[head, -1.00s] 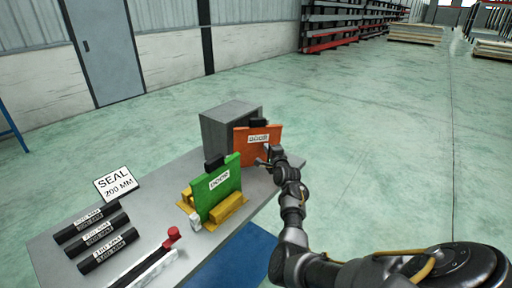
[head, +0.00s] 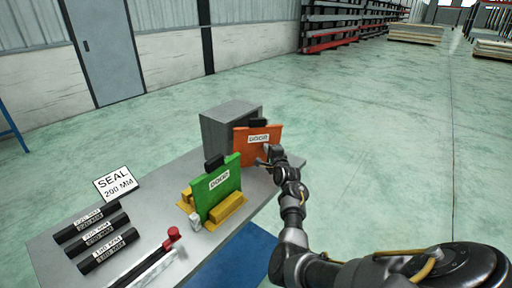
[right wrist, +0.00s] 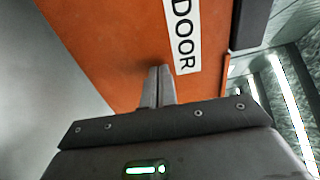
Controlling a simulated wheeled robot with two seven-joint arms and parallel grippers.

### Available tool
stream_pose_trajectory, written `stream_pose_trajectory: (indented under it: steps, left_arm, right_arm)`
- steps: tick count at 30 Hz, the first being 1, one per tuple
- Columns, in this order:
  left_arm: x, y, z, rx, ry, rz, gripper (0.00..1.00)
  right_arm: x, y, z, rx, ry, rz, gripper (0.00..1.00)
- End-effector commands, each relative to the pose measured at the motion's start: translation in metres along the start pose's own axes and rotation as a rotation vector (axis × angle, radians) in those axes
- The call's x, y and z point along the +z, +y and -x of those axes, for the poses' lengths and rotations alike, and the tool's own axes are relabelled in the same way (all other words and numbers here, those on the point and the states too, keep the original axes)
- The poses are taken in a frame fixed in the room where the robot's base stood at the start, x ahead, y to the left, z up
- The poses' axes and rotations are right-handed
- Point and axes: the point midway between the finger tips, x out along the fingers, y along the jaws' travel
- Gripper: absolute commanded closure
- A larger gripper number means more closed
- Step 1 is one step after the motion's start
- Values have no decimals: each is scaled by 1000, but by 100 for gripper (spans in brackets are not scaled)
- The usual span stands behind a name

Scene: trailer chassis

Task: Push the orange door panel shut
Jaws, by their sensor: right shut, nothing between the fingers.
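The orange door panel (head: 243,143) stands upright at the front of a grey box (head: 222,124) at the far end of the table. It has a white DOOR label and a black block on its top edge. In the right wrist view the orange panel (right wrist: 115,40) fills the upper middle. My right gripper (head: 264,158) is shut and empty, its fingertips (right wrist: 159,70) at the panel's face beside the label. I cannot tell for certain whether they touch it. Whether a gap is left between panel and box is hard to see. My left gripper is out of view.
A green door panel (head: 224,190) stands between yellow blocks (head: 229,207) on the grey table (head: 150,192). Several black labelled bars (head: 103,240), a SEAL 200 MM sign (head: 116,183) and a red-ended tool (head: 174,234) lie nearer left. Open floor surrounds the table.

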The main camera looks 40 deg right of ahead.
Motion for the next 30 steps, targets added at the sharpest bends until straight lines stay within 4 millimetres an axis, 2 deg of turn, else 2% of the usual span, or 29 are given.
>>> stream_pose_trajectory:
  steps: [30]
  left_arm:
    - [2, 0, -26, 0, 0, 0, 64]
  right_arm:
    - [22, 3, -32, -1, -1, -1, 100]
